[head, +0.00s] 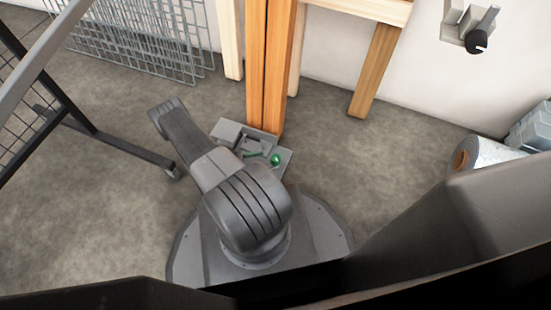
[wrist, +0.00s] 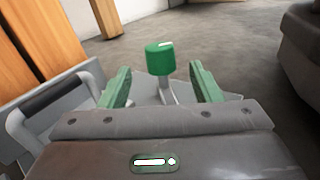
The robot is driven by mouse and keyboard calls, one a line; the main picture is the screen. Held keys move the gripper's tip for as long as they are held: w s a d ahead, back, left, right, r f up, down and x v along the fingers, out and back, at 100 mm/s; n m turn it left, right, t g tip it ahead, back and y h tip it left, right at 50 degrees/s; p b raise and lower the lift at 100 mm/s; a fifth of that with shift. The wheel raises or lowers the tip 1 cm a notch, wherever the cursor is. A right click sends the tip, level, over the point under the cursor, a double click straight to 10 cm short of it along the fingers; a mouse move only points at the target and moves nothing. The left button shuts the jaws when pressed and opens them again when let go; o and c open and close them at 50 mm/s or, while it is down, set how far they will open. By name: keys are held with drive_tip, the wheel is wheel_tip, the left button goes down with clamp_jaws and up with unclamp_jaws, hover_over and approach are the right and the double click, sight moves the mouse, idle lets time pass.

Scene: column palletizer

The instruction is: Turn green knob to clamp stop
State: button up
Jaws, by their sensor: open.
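The green knob (wrist: 160,58) stands on a pale grey stem in the wrist view, with a white mark on its top. My gripper (wrist: 161,86) is open, with one green finger to the left of the knob and one to the right. Gaps show on both sides, so neither finger appears to touch the knob. In the head view the green knob (head: 276,159) shows small, near the foot of the wooden post and partly crowded by grey parts. A grey bracket with a dark bar (wrist: 52,97) lies left of my gripper in the wrist view. I cannot tell which part is the stop.
A wooden post (head: 269,65) rises just behind the knob. A wire mesh panel (head: 140,35) leans at the back left, and a dark wheeled frame (head: 110,145) stands at the left. A wrapped roll (head: 485,154) lies at the right. Grey floor around is open.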

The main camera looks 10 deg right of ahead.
sight(276, 159)
drive_tip(key=d, duration=0.7)
drive_tip(key=shift+s+d+b, duration=0.1)
drive_tip(key=shift+d+b, duration=0.15)
drive_tip(key=shift+b, duration=0.1)
